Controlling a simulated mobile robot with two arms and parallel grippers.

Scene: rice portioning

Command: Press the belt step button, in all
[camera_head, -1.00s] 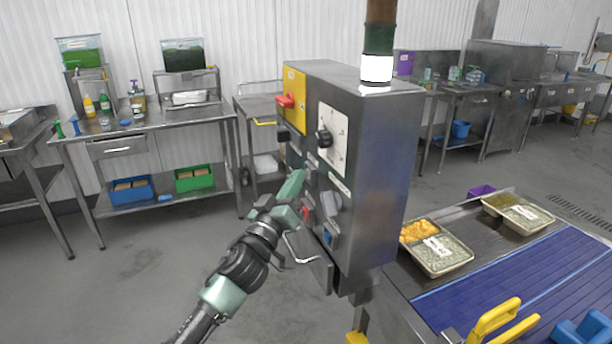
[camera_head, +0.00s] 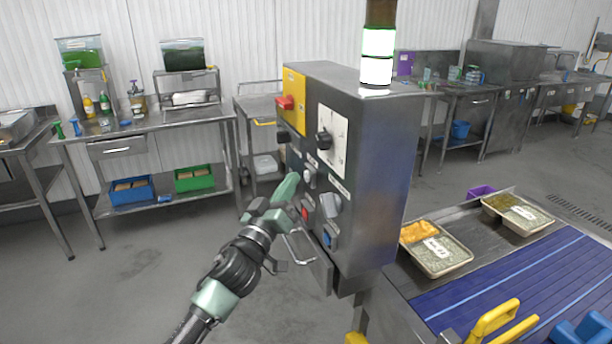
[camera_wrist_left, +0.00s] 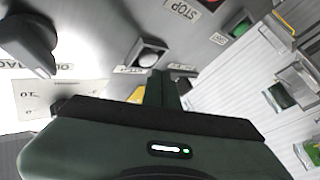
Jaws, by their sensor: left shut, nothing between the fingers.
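The steel control box (camera_head: 375,180) stands in the middle of the head view. Its front panel carries a white button (camera_head: 309,178), a red button (camera_head: 306,211), a pale button (camera_head: 331,204) and a blue one (camera_head: 328,238). Their labels are too small to tell which is the belt step button. My left gripper (camera_head: 293,179) is shut and empty, its tips just left of the white button, apparently apart from it. In the left wrist view the shut fingers (camera_wrist_left: 163,88) point toward a white button (camera_wrist_left: 149,54); a green button (camera_wrist_left: 240,28) shows farther right.
A yellow plate with a red switch (camera_head: 286,102) and a black dial (camera_head: 324,140) sit above the buttons. A metal handle (camera_head: 300,248) juts out below the gripper. Food trays (camera_head: 440,252) stand beside the blue belt (camera_head: 520,270) at right. Open floor lies left.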

